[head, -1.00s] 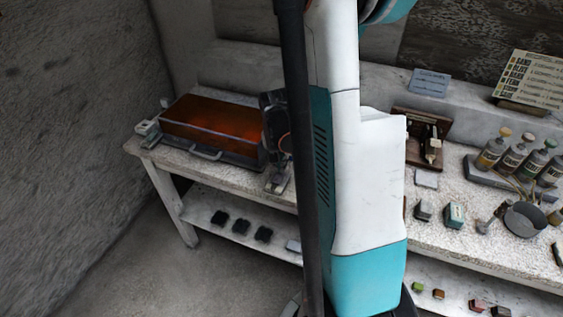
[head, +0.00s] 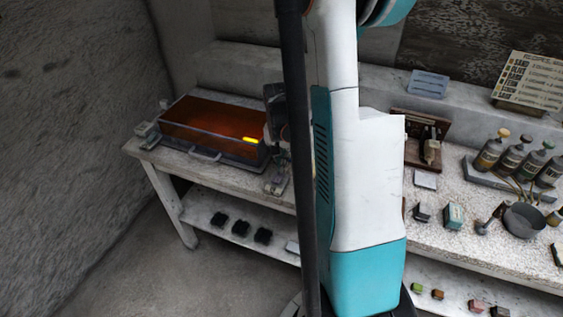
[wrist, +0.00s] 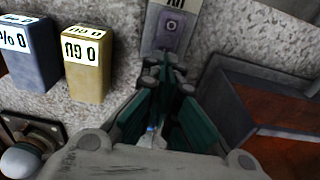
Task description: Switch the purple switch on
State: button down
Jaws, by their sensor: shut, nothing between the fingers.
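In the wrist view, my gripper (wrist: 168,72) is shut and empty. Its fingertips point at a grey plate with a small dull purple-grey switch (wrist: 172,26) and a white label at its top edge. The fingertips are close to the plate's lower end; I cannot tell whether they touch it. I cannot read from its face which way the switch is set. In the head view, my arm and a dark pole hide most of the gripper, and the switch is not clearly seen.
An orange-lidded box (head: 205,118) with a glowing yellow strip stands on the bench; it also shows right of the gripper (wrist: 275,110). A yellow block (wrist: 86,65) and a blue-grey block (wrist: 30,55) stand left. Bottles (head: 515,155) and a pan (head: 524,220) are farther right.

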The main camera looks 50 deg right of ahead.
notch_tip(320, 180, up, 14)
jog(key=w+d+p, duration=0.1)
jog(key=d+p, duration=0.1)
jog(key=p, duration=0.3)
jog(key=shift+d+f, duration=0.15)
jog(key=shift+p, duration=0.3)
